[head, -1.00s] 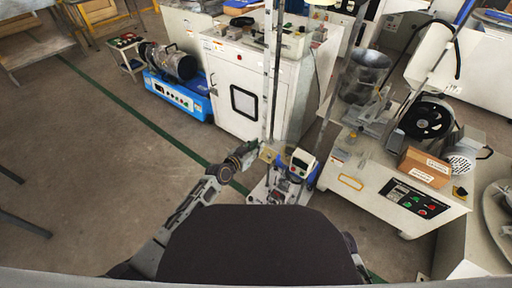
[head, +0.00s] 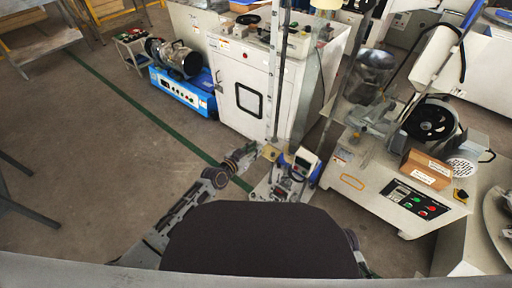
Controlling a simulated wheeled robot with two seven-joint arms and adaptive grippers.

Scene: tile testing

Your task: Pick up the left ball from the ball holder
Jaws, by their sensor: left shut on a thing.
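My left gripper (head: 257,149) reaches in from the lower left to the base of a tall upright tester (head: 274,95). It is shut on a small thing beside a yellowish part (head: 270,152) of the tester. The held thing is too small and too hidden by the fingers to make out. I cannot pick out the ball holder or single balls at this size. A small control box with a display (head: 304,161) stands just right of the gripper. My right gripper is not in view.
A white cabinet (head: 238,100) stands behind the tester. A white machine with a cardboard box (head: 427,169) on it stands at the right. A blue machine (head: 183,93) is on the floor at the upper left.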

